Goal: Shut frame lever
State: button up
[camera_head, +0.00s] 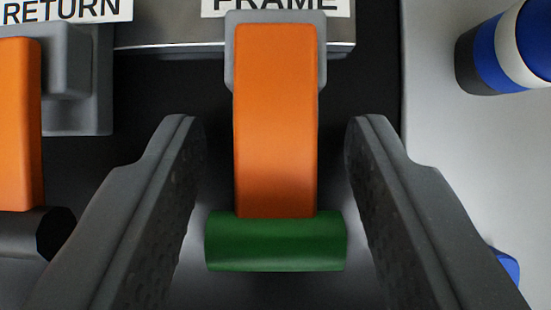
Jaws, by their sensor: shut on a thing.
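The frame lever (276,120) is an orange bar with a green cross grip (276,242) at its near end. It hangs from a grey bracket (229,60) under the "FRAME" label (276,6), in the middle of the view. My gripper (276,125) has one dark finger on each side of the lever and is shut on the green grip, across its two ends. The contact faces are hard to see in the dark gaps beside the grip.
A second orange lever (18,125) with a black grip stands at left under the "RETURN" label (62,11), outside my left finger. A blue and white cylinder (505,48) is at upper right on a light grey surface. A blue part shows at lower right (508,268).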

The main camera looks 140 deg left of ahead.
jog(key=shift+f+t+b, duration=0.1)
jog(key=shift+t+b, duration=0.2)
dwell(0.4)
jog(key=o, duration=1)
jog(key=shift+a, duration=0.1)
jog(key=p+v, duration=0.1)
jog(key=v, duration=1.2)
jog(key=shift+s+a+r+p, duration=0.15)
jog(key=shift+a+r+p, duration=0.1)
jog(key=shift+p, duration=0.05)
